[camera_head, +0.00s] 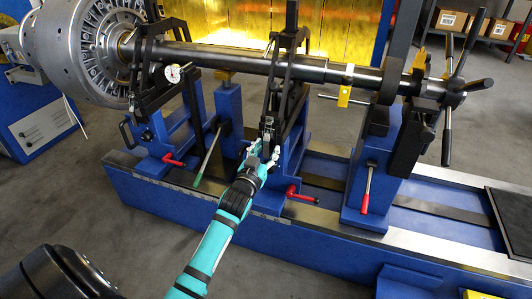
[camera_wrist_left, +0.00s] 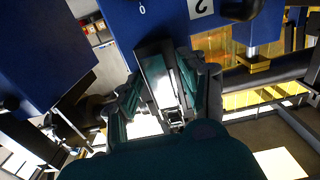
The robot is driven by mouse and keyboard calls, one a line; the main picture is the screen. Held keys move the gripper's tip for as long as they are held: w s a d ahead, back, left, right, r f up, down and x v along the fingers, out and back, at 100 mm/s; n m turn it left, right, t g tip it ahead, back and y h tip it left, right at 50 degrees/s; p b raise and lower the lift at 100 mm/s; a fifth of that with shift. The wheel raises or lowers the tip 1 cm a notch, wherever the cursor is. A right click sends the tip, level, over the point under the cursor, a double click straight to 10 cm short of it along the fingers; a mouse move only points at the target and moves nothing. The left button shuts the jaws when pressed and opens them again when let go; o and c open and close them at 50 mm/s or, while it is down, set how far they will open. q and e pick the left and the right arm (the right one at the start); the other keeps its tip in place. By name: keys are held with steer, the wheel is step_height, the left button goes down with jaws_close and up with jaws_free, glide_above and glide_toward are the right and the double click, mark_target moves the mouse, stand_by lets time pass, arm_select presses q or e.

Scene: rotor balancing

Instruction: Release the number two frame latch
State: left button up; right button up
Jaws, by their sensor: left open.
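The number two frame latch (camera_wrist_left: 158,78) is a dark, flat lever with a pale edge in the left wrist view. My left gripper (camera_head: 264,150) is at the front of the middle blue support in the head view. In the left wrist view, its fingers (camera_wrist_left: 160,88) are open, one on each side of the latch. I cannot tell whether they touch it. In the head view, the gripper hides most of the latch. My right gripper is not in view.
A long steel shaft (camera_head: 230,61) with a finned rotor (camera_head: 85,45) lies across the blue machine bed (camera_head: 250,229). Red-handled levers (camera_head: 303,196) and a green-tipped lever (camera_head: 208,158) stand near the left arm. The grey floor in front is clear.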

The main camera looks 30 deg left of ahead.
arm_select(q)
jaws_close()
stand_by(0.4)
